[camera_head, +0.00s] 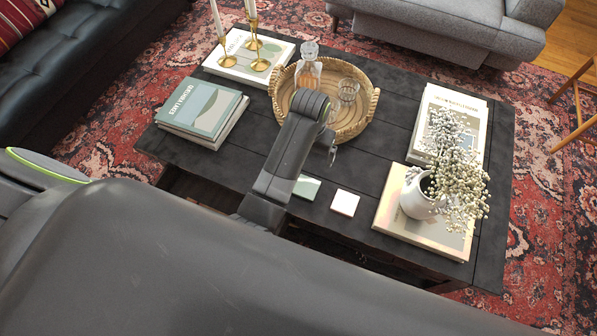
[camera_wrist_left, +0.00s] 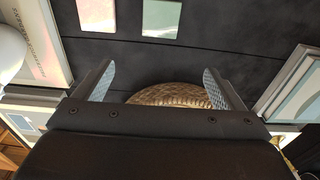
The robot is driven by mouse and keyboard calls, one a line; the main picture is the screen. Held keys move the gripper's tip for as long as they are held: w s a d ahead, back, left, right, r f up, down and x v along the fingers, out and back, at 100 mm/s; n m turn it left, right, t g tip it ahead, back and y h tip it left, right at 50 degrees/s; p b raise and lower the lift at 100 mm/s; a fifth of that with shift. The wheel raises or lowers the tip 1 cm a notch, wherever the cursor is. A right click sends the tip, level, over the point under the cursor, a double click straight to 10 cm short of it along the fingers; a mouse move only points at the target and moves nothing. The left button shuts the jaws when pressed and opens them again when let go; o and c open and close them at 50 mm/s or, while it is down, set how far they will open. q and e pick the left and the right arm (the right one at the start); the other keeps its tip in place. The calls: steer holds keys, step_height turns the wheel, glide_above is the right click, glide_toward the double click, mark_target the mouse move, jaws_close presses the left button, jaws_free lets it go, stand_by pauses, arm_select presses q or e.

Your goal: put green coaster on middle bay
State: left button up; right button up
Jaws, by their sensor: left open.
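The green coaster (camera_head: 306,187) lies flat on the dark table near its front edge, partly covered by my left arm. It also shows at the top of the left wrist view (camera_wrist_left: 161,18). A pale pinkish-white coaster (camera_head: 344,202) lies to its right, a small gap apart; it shows in the left wrist view (camera_wrist_left: 97,14) too. My left gripper (camera_head: 333,152) is over the table, between the coasters and the round tray. In the left wrist view its two fingers (camera_wrist_left: 160,75) are apart with nothing held. The middle bay cannot be made out. My right gripper is out of view.
A woven tray (camera_head: 352,134) holding a decanter and a glass stands behind the gripper. Books (camera_head: 203,108) lie at the left. A white vase of flowers (camera_head: 415,196) stands on books at the right. Candlesticks (camera_head: 257,50) stand at the back.

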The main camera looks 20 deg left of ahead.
arm_select(q)
steer(key=b, duration=0.3)
glide_above(307, 187)
steer(key=shift+g, duration=0.4)
steer(key=f, duration=1.1)
steer(key=shift+w+f, duration=0.1)
steer(key=shift+w, duration=0.2)
steer(key=f, duration=0.3)
steer(key=f+b, duration=0.1)
steer(key=f, duration=0.1)
steer(key=shift+s+f, duration=0.15)
steer(key=shift+s, duration=0.15)
steer(key=shift+f, duration=0.25)
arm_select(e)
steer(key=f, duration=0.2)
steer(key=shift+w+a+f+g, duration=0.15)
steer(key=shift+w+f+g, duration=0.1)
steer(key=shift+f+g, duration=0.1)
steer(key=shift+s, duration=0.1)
arm_select(q)
steer(key=c, duration=1.3)
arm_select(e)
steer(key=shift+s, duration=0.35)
